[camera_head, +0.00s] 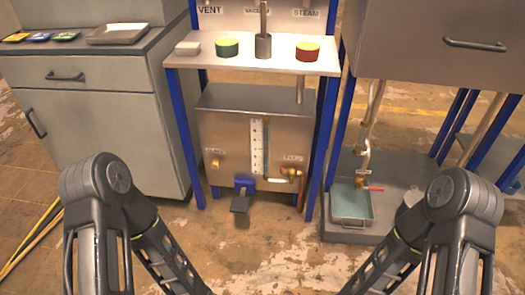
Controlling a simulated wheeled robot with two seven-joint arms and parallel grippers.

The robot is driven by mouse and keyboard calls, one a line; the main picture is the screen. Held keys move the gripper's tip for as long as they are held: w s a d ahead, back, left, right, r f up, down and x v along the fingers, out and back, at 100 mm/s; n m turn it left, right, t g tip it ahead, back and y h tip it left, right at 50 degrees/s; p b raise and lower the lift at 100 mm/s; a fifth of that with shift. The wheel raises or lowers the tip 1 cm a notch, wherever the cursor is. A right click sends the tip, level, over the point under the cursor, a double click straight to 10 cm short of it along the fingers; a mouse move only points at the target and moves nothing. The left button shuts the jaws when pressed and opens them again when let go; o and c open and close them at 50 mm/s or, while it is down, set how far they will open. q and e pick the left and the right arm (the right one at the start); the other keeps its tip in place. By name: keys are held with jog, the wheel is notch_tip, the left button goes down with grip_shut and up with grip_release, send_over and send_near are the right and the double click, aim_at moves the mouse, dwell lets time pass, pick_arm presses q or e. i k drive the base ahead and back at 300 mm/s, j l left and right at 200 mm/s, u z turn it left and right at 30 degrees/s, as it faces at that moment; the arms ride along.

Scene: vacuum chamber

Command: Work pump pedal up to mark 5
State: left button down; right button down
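The pump pedal (240,202) is a small dark plate that juts out from a blue bracket (245,183) low on the front of the metal tank (225,135), just above the floor. A white upright scale (257,150) with marks is on the tank front above the pedal. Its numbers and any level are too small to read. Both my arms show at the bottom, left and right, and run out of the lower edge. Neither gripper is in view. Nothing of mine touches the pedal.
A shelf (330,67) above the tank holds a white block, green and red knobs and a grey lever. A grey cabinet (100,130) stands left. A tray of liquid (350,222) sits on a low platform at right. Floor before the pedal is clear.

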aim_at(240, 205)
jog(key=i+l, duration=0.25)
jog(key=i, duration=0.2)
jog(key=i+l+z, duration=0.1)
jog(key=i+l, duration=0.2)
jog(key=i, duration=0.15)
jog(key=i+l, duration=0.2)
jog(key=i, duration=0.25)
jog(key=l+z, duration=0.05)
